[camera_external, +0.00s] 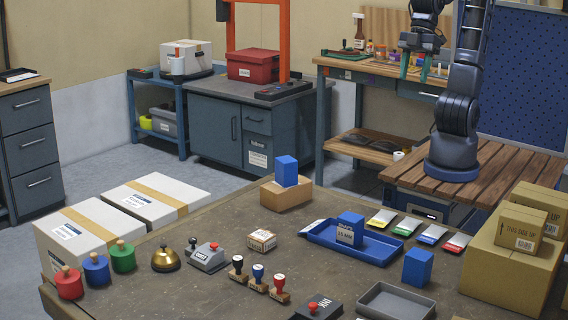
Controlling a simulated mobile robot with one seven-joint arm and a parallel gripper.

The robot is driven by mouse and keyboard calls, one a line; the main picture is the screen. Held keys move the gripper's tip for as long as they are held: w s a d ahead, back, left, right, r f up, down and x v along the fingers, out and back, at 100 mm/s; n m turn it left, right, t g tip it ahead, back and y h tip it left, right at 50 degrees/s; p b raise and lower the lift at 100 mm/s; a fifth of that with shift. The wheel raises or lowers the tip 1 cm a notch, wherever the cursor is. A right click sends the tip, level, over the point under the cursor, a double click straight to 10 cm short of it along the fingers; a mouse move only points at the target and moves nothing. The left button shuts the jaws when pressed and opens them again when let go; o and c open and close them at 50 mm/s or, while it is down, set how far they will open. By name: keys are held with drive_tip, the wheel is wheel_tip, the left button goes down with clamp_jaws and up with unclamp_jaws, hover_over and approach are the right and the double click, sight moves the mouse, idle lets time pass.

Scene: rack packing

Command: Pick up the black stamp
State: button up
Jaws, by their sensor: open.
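The black stamp (237,267) stands upright on the table, with a dark knob and a wooden base. It is the leftmost of a short row of stamps. A blue-handled stamp (258,274) is just to its right, and a stamp with a reddish knob (279,288) comes after that. My gripper (414,71) hangs high at the upper right, far from the stamps. Its two green fingers point down, apart and empty.
A brass bell (165,259), a grey device (208,257) and a small carton (262,240) are near the stamps. A blue tray (378,246) holds a blue block (350,224). Cardboard boxes (510,270) crowd the right edge. Bare tabletop lies between the stamps and the blue tray.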

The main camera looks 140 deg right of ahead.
drive_tip(key=w+d+f+m, duration=0.1)
drive_tip(key=w+d+m, duration=0.15)
drive_tip(key=w, duration=0.95)
drive_tip(key=m+g+h, duration=0.1)
drive_tip(key=m+h, duration=0.2)
drive_tip(key=m, duration=0.1)
hover_over(240, 257)
drive_tip(key=s+a, duration=0.2)
drive_tip(key=s, duration=0.1)
wheel_tip(240, 257, down, 30)
drive_tip(key=x, duration=0.6)
drive_tip(key=shift+w+f, duration=0.15)
drive_tip(key=shift+w, duration=0.15)
drive_tip(key=shift+x, duration=2.55)
drive_tip(key=shift+s+a, duration=0.15)
drive_tip(key=shift+c, duration=0.3)
drive_tip(key=shift+f, duration=0.1)
drive_tip(key=c, duration=1)
